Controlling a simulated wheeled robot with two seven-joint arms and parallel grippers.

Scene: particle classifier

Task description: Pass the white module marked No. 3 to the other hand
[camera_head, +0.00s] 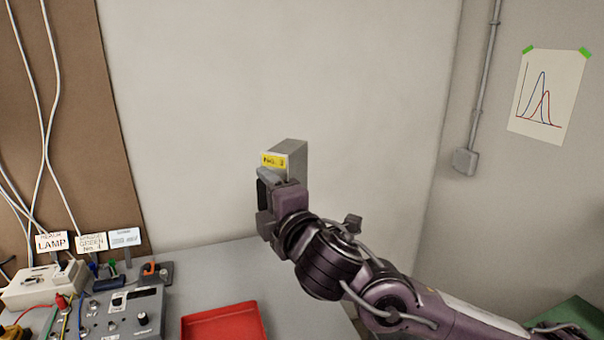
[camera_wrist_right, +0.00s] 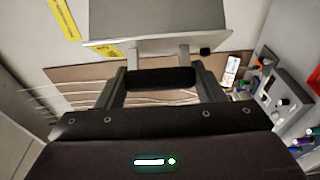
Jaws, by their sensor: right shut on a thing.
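The white module marked No. 3 (camera_head: 290,152) is a grey-white block with a yellow label, held up in the air in front of the wall in the head view. My right gripper (camera_head: 268,185) is shut on it from below, and its fingers hide the lower part of the module. In the right wrist view the module (camera_wrist_right: 155,22) sits at the top, beyond the fingers of my right gripper (camera_wrist_right: 160,78), with part of a yellow label showing at its lower left edge. My left gripper is not in view.
A red tray (camera_head: 222,324) lies on the grey table below. At the left stand a control panel (camera_head: 110,315) with knobs and cables, a white box (camera_head: 45,285) and small signs (camera_head: 92,242). The air around the module is clear.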

